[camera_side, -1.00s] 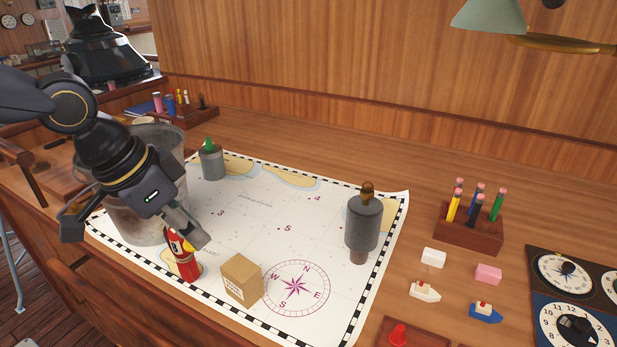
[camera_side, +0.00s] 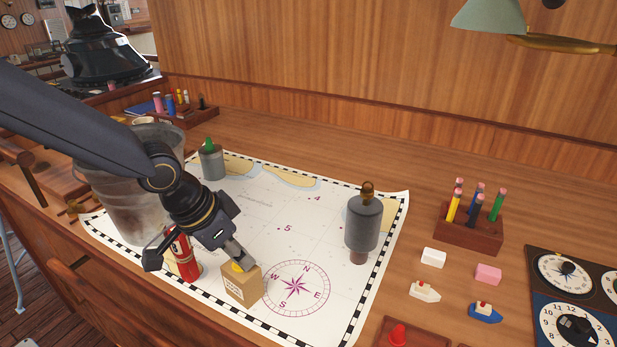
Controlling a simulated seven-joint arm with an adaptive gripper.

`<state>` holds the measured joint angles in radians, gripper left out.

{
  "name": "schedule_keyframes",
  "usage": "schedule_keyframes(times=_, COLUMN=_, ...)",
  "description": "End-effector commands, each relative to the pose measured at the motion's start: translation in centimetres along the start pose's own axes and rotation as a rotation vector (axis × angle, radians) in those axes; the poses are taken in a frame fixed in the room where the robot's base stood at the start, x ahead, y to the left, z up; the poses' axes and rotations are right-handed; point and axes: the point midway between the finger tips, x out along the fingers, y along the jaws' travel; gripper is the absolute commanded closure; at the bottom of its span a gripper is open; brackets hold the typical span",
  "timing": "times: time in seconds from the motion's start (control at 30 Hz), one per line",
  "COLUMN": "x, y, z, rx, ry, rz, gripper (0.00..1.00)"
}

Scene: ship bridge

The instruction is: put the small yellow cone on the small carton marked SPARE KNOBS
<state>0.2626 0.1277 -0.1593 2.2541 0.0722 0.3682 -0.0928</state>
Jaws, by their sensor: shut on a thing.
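The small carton (camera_side: 243,290) is a brown box with printing on its left face, too small to read, standing on the chart. My gripper (camera_side: 240,265) is over the carton's top, shut on the small yellow cone (camera_side: 237,267). Only a little yellow shows below the fingers; the rest of the cone is hidden by them. The cone is at the carton's top face, but I cannot tell whether it touches it.
A large grey bucket (camera_side: 125,215) is behind my arm. A grey weight (camera_side: 362,224) stands on the chart (camera_side: 318,215) to the right. The chart's middle is clear.

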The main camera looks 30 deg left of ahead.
Motion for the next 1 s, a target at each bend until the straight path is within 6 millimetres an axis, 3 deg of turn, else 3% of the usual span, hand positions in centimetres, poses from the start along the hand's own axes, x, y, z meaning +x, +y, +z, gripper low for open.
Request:
schedule_keyframes(times=0.1, x=0.3, y=0.0, z=0.1, rx=0.000, ry=-0.001, rz=0.000, gripper=1.00)
schedule_keyframes(times=0.13, x=0.3, y=0.0, z=0.1, rx=0.000, ry=-0.001, rz=0.000, gripper=0.75)
schedule_keyframes(times=0.37, x=0.2, y=0.0, z=0.1, rx=0.000, ry=-0.001, rz=0.000, gripper=0.51)
schedule_keyframes(times=0.73, x=-0.3, y=0.0, z=-0.1, rx=-0.001, ry=0.003, rz=0.000, gripper=0.51)
schedule_keyframes(times=0.87, x=-2.4, y=-0.1, z=-0.2, rx=-0.001, ry=0.007, rz=-0.002, gripper=0.51)
schedule_keyframes(times=1.0, x=-5.7, y=0.0, z=-0.2, rx=-0.001, ry=0.009, rz=-0.001, gripper=0.51)
